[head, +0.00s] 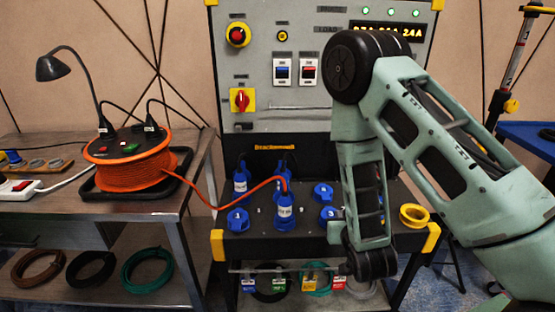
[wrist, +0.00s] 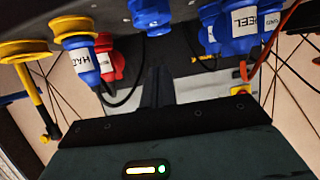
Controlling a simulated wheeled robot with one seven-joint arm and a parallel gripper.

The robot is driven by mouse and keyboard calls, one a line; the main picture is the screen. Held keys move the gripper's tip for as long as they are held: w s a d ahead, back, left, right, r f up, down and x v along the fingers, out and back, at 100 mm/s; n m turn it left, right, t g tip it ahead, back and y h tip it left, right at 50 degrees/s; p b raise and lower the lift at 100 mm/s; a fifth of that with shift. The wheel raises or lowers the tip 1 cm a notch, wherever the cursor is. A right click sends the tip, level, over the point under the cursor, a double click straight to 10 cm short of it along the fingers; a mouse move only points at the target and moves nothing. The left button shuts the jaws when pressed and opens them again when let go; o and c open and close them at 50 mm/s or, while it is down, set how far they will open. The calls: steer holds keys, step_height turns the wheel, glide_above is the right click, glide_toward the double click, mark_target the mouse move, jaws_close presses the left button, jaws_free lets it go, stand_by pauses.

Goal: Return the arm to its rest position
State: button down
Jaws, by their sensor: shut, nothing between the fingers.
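My arm (head: 440,150) reaches in from the right of the head view and bends down in front of the panel's right side. Its lower end hangs near the front edge of the socket shelf (head: 260,245). My gripper is not clearly visible in the head view. In the wrist view my gripper (wrist: 157,88) shows as dark fingers, shut and empty, in front of the dark gripper body with a lit green light. The wrist picture looks upside down, with plugs at its top. No plug appears held.
A blue plug (head: 285,210) with an orange cable stands in the shelf, another blue plug (head: 241,180) behind it. A yellow-ringed socket (head: 413,215) sits right of my arm. An orange cable reel (head: 130,165) stands on the left bench. Wrist view: red plug (wrist: 110,62), labelled blue plug (wrist: 82,58).

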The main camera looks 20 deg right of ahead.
steer(key=shift+a, duration=0.1)
steer(key=s+a+r+n+g+y+p, duration=0.25)
steer(key=a+r, duration=0.25)
steer(key=a, duration=0.4)
steer(key=s+a+r+n+g+y+p, duration=0.2)
steer(key=s+a+r+g+y, duration=0.15)
steer(key=a+r, duration=0.4)
steer(key=s+a+r+n+g+p, duration=0.1)
steer(key=s+r+n+g, duration=0.2)
steer(key=s+r, duration=0.3)
steer(key=s+a+r+n+g+h+p, duration=0.1)
steer(key=s+r+n+g+p, duration=0.1)
steer(key=s, duration=1.1)
step_height(320, 180, up, 4)
steer(key=shift+s+a+f+n+g+h, duration=0.15)
steer(key=shift+s+a+n+g+h, duration=0.15)
steer(key=shift+n+g, duration=0.6)
